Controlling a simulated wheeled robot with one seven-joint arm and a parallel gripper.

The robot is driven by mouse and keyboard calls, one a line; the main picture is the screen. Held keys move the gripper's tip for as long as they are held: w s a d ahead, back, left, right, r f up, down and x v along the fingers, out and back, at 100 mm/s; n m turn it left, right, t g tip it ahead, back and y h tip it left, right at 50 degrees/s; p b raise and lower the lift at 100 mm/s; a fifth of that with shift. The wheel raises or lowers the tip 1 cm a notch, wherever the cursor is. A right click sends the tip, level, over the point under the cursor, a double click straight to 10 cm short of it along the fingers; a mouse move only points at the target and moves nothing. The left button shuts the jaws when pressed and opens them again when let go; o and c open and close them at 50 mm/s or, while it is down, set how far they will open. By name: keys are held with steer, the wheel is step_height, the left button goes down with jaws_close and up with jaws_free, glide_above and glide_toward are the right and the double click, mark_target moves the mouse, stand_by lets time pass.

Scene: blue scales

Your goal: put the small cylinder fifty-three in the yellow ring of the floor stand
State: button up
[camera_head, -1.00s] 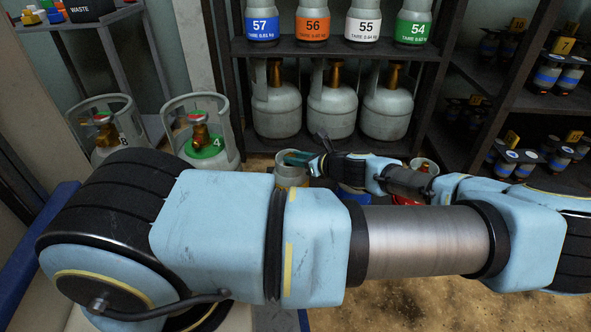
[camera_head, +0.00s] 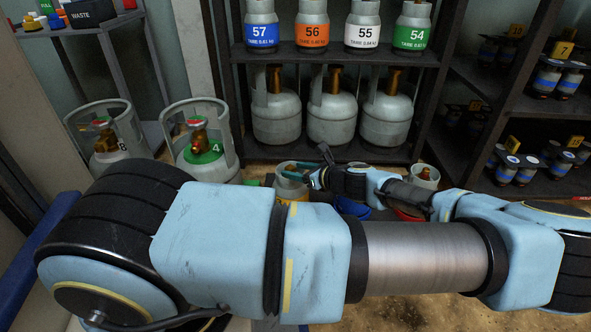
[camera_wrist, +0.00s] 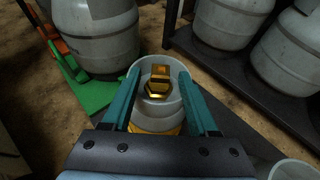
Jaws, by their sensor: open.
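A small grey-white cylinder (camera_wrist: 160,112) with a brass valve stands between the two teal fingers of my gripper (camera_wrist: 162,95) in the wrist view. The fingers are apart, one on each side of its collar; I cannot tell whether they touch it. Yellow (camera_wrist: 160,131) shows around its lower part; I cannot tell whether this is its label or the yellow ring. In the head view the cylinder (camera_head: 291,187) stands upright beside my gripper (camera_head: 303,174), its base hidden by my arm. No number on it can be read.
A blue ring (camera_head: 351,207) and a red ring (camera_head: 408,215) show partly behind my arm. A small cylinder (camera_head: 425,178) stands near the red ring. Large tanks and numbered cylinders fill the shelf (camera_head: 335,153) behind. Two collared tanks (camera_head: 207,170) stand at left.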

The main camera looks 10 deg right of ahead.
steer(key=p+v, duration=0.6)
steer(key=v, duration=0.6)
steer(key=s+a+n+g, duration=0.3)
steer(key=a+n+g, duration=0.7)
steer(key=a+n, duration=0.25)
steer(key=a+r+n+h, duration=0.4)
steer(key=r+n, duration=0.3)
steer(key=r, duration=0.3)
steer(key=a+r+n+h, duration=0.3)
steer(key=a+r+n, duration=0.4)
steer(key=r, duration=0.3)
steer(key=shift+s+a+n+t+h+b, duration=0.25)
steer(key=shift+s+n+h, duration=0.2)
steer(key=shift+n, duration=0.3)
steer(key=shift+r, duration=0.15)
step_height(320, 180, up, 47)
steer(key=p, duration=4.7)
